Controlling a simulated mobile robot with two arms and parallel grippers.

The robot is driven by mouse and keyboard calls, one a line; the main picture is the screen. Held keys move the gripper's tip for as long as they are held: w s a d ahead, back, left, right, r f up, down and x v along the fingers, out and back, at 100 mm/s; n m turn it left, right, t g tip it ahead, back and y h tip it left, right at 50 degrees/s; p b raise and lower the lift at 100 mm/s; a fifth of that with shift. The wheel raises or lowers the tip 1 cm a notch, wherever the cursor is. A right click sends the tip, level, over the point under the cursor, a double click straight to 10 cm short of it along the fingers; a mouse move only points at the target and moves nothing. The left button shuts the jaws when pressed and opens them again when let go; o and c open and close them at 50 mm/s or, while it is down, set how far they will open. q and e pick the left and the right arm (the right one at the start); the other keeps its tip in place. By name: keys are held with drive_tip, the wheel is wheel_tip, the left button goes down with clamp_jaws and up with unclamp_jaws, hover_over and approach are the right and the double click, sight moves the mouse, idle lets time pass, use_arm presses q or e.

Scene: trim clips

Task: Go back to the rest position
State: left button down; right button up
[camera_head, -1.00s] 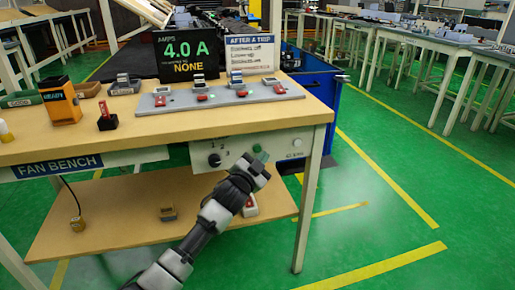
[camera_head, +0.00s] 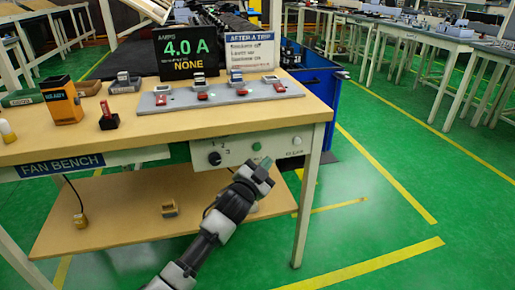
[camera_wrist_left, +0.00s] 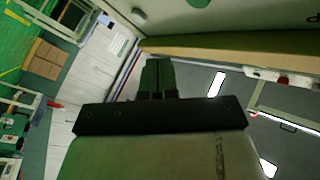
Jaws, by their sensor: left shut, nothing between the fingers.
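My left gripper (camera_head: 262,166) shows in the head view in front of the control panel (camera_head: 225,150) under the bench top, near the green button (camera_head: 257,147). Its fingers are shut and empty. In the left wrist view the two dark fingers (camera_wrist_left: 156,76) are together with nothing between them. The picture does not clearly show whether the gripper touches the panel. My right gripper is not in view.
The fan bench (camera_head: 200,121) carries a grey strip with red switches (camera_head: 225,95), a display reading 4.0 A (camera_head: 187,51) and an orange device (camera_head: 61,102). A lower shelf (camera_head: 110,215) is below. Green floor (camera_head: 380,190) is free at right.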

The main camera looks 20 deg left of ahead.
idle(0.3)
